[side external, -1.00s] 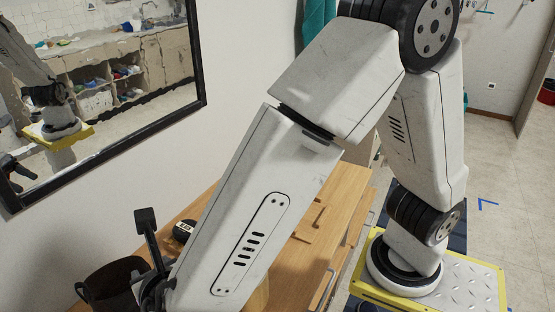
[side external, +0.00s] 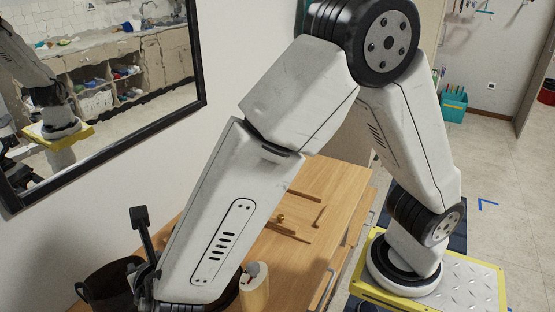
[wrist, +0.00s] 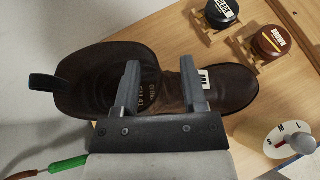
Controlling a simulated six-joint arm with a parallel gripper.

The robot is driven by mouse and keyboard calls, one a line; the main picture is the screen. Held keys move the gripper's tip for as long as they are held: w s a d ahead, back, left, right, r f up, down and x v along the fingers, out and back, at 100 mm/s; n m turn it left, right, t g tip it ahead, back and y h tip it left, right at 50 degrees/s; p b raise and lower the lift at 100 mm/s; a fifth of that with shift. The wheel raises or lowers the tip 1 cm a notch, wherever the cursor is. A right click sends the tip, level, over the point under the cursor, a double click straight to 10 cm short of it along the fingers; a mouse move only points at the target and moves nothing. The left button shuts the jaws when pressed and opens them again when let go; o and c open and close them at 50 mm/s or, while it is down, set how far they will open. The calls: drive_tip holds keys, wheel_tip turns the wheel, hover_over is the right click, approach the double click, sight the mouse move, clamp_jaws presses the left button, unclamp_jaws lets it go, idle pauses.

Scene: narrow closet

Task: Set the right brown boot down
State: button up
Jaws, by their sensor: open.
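The brown boot (wrist: 165,62) is below my gripper in the wrist view. Its wide shaft and dark pull loop (wrist: 42,84) are at the left, and its toe is at the right over the wooden top. It bears a white tag and pale lettering. My gripper (wrist: 160,68) is open, its two fingers spread over the boot's middle; whether they touch it I cannot tell. In the side view a dark boot shaft (side external: 103,287) shows at the lower left; my fingers are hidden there. The sole is hidden, so its contact with the surface is unclear.
A pale round container with a knob (wrist: 283,138) stands near the toe. A green-handled tool (wrist: 68,165) is at lower left. A framed mirror (side external: 100,70) hangs on the wall.

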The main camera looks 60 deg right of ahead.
clamp_jaws()
idle(1.3)
